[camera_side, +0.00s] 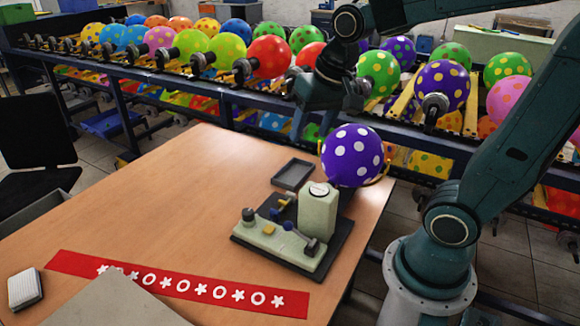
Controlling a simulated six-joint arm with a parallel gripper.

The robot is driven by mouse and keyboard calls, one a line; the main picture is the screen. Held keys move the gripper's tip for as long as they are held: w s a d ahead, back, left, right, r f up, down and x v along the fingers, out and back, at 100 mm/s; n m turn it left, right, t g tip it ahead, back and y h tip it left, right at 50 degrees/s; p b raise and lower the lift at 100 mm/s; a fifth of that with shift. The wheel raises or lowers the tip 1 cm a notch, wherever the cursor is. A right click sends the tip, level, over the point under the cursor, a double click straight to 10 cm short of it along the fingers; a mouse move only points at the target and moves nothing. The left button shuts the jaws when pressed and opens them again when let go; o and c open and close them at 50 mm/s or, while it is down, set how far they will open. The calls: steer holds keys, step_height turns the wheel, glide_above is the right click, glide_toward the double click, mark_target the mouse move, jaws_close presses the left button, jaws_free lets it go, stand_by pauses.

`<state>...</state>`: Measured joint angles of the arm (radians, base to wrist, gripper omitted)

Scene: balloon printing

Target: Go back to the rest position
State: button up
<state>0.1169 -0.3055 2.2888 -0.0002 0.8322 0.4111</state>
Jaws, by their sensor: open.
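My gripper (316,122) hangs pointing down in the upper middle of the side view, in front of the balloon rack. It is open, and no balloon shows between its fingers. A purple balloon with white dots (352,155) is at the back right of the table, just below and to the right of my gripper. It sits behind the small printing machine (318,212). I cannot tell how it is held there. A gap appears between my gripper and this balloon.
A long rack (225,98) with rows of dotted balloons runs behind the wooden table (160,205). A small dark tray (292,174) lies beside the machine. A red strip with white shapes (180,284) lies in front. The table's left middle is clear.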

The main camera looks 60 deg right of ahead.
steer(key=s+a+r+n+t, duration=0.1)
steer(key=s+a+n, duration=0.2)
steer(key=s+n, duration=0.3)
steer(key=s, duration=0.4)
steer(key=shift+a+r+t, duration=0.15)
steer(key=shift+r+t, duration=0.05)
steer(key=shift+t, duration=0.2)
